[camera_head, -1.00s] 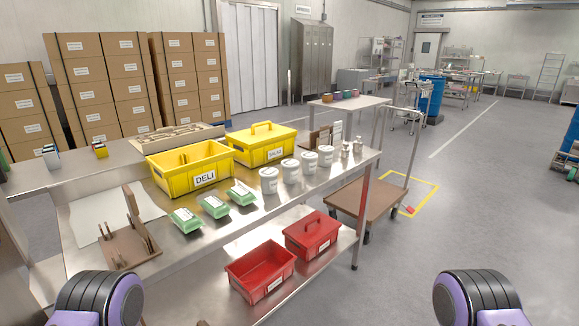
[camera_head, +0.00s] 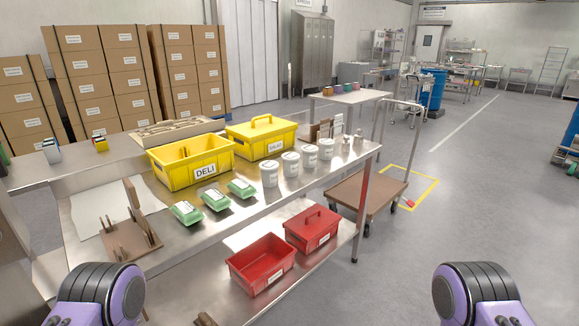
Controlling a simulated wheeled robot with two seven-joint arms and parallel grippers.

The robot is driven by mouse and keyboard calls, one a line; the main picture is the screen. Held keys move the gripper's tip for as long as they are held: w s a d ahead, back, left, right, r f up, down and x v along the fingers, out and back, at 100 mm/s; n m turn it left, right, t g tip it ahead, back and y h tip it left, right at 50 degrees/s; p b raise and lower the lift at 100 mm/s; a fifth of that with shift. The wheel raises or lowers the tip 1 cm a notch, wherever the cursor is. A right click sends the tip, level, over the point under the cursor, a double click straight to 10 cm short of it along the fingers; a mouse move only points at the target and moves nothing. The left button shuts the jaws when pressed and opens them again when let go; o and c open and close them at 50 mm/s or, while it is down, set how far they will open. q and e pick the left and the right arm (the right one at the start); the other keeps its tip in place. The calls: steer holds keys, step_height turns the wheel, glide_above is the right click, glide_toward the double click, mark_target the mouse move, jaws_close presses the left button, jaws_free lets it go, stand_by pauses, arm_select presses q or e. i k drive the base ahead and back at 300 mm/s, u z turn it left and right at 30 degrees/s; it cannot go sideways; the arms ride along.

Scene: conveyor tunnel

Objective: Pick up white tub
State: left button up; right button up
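Several white tubs with lids stand upright in a row on the steel table (camera_head: 225,228). The nearest white tub (camera_head: 269,173) is at the left of the row, with a second white tub (camera_head: 290,163), a third white tub (camera_head: 309,157) and another white tub (camera_head: 326,149) toward the right. Nothing touches them from my side. Only purple and black links of my two arms show at the bottom left and bottom right. Neither gripper shows in the view.
A yellow DELI bin (camera_head: 190,163) and a lidded yellow bin (camera_head: 262,138) stand behind the tubs. Green packs (camera_head: 214,199) lie left of them. Red bins (camera_head: 262,263) sit on the lower shelf. A cart (camera_head: 367,190) stands right of the table. The right floor is open.

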mark_target(291, 160)
steer(key=z, duration=1.3)
steer(key=i, duration=2.4)
steer(key=u, duration=1.9)
